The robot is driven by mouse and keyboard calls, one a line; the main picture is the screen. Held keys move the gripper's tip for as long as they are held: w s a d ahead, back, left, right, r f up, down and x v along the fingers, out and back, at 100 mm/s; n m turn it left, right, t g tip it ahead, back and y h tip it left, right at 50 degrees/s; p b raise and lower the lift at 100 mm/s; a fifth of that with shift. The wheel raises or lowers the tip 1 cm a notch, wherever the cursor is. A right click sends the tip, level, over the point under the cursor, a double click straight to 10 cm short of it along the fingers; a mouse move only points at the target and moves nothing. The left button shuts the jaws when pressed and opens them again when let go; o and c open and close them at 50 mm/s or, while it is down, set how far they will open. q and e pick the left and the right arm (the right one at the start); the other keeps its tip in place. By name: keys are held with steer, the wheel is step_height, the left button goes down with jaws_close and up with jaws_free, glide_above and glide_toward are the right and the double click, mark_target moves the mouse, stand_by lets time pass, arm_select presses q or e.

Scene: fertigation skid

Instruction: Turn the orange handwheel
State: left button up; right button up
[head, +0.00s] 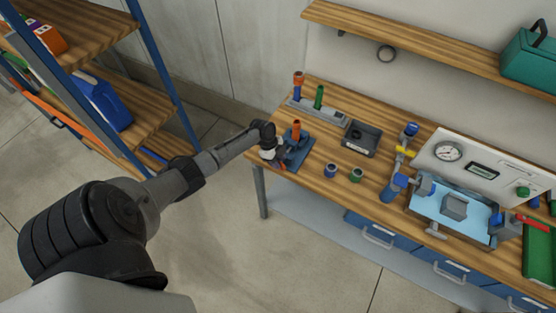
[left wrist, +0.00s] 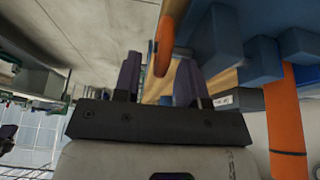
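The orange handwheel (left wrist: 164,46) shows nearly edge-on in the left wrist view, beside a blue body. My left gripper (left wrist: 160,80) has its two dark fingers apart, and the wheel's rim appears in the gap between them, nearer the right finger. I cannot tell whether a finger touches it. In the head view my left gripper (head: 270,152) is at the left end of the bench, against the blue fixture (head: 297,150) with an upright orange cylinder (head: 296,130). The handwheel is mostly hidden there by the gripper. My right gripper is in neither view.
The wooden bench (head: 325,150) also holds a grey rack (head: 325,112) with orange and green cylinders, a dark tray (head: 361,138), two small ringed pieces and a gauge panel (head: 465,160). A shelf unit (head: 130,85) stands left. Open floor lies between.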

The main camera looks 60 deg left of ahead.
arm_select(q)
steer(key=shift+c, duration=0.4)
jaws_close()
steer(key=shift+a+f+h+b, duration=0.15)
steer(key=shift+h+b, duration=0.15)
steer(key=shift+b, duration=0.2)
steer(key=t+h+b, duration=0.1)
steer(key=b, duration=0.2)
steer(key=a+t+h+b, duration=0.1)
steer(key=h+b, duration=0.1)
steer(key=b, duration=0.1)
steer(key=t+h+b, duration=0.1)
steer(key=b, duration=0.2)
steer(key=shift+s+a+f, duration=0.15)
steer(key=shift+s+f, duration=0.25)
steer(key=shift+s+a+r+t+h+b, duration=0.15)
steer(key=shift+t+h+b, duration=0.15)
steer(key=shift+h+b, duration=0.6)
steer(key=shift+o, duration=0.4)
jaws_free()
